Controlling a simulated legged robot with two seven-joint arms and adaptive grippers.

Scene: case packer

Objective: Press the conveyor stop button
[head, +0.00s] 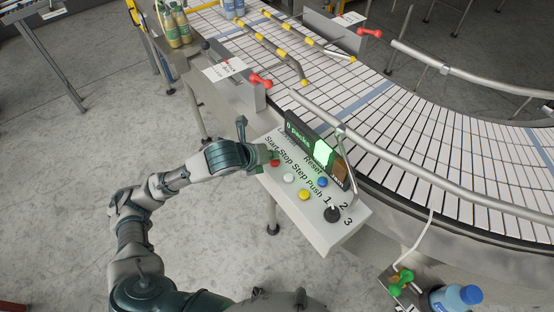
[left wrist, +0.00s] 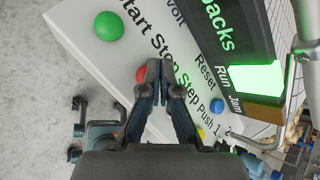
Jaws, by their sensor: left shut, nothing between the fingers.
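The control panel (head: 320,236) has a row of buttons labelled Start, Stop, Step and Push. The red button (head: 275,162) lies by the Stop label; it also shows in the left wrist view (left wrist: 141,73), partly hidden by my fingers. My left gripper (head: 266,157) is shut and empty. Its fingertips (left wrist: 160,68) are over the panel, right beside the red button; I cannot tell whether they touch it. The green button (left wrist: 109,26) shows in the left wrist view and is hidden in the head view. My right gripper is not in view.
White (head: 289,178), yellow (head: 304,194) and blue (head: 322,182) buttons and a black knob (head: 332,214) are close by. A lit display (head: 318,148) rises behind them. A metal rail (head: 400,172) and the curved conveyor (head: 440,150) lie beyond. Open floor is at left.

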